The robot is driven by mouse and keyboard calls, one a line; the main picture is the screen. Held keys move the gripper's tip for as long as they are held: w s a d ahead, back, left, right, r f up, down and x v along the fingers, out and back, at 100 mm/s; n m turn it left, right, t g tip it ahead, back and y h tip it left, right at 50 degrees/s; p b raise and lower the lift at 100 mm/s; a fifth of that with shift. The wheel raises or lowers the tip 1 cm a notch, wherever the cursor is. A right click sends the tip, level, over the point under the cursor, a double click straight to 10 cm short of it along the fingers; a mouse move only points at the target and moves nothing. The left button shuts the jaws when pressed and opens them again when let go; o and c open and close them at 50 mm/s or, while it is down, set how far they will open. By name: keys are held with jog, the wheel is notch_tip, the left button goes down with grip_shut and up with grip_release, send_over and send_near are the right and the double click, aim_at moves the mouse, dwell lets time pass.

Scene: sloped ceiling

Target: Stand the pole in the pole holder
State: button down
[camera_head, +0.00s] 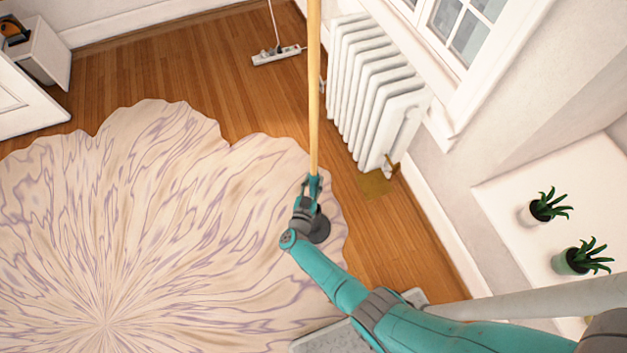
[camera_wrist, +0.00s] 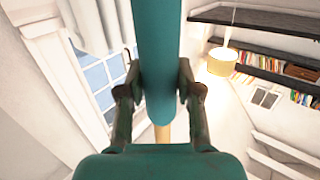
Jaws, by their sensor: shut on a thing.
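The pole (camera_head: 314,90) is a long tan shaft that runs from my gripper up out of the top of the head view. My gripper (camera_head: 313,182) is shut on the pole, near its visible lower end. In the wrist view, my gripper's fingers (camera_wrist: 160,92) close on either side of a thick teal section of the pole (camera_wrist: 158,50), with a tan part (camera_wrist: 162,133) beyond it.
A white radiator (camera_head: 370,85) stands under the window, right of the pole, with a brownish-gold square (camera_head: 378,184) on the floor beside it. A large pale rug (camera_head: 150,230) covers the left floor. Two potted plants (camera_head: 548,207) stand on a white surface.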

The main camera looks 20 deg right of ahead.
jog(key=c, duration=0.7)
grip_release()
jog(key=v, duration=1.2)
jog(key=shift+f, duration=0.1)
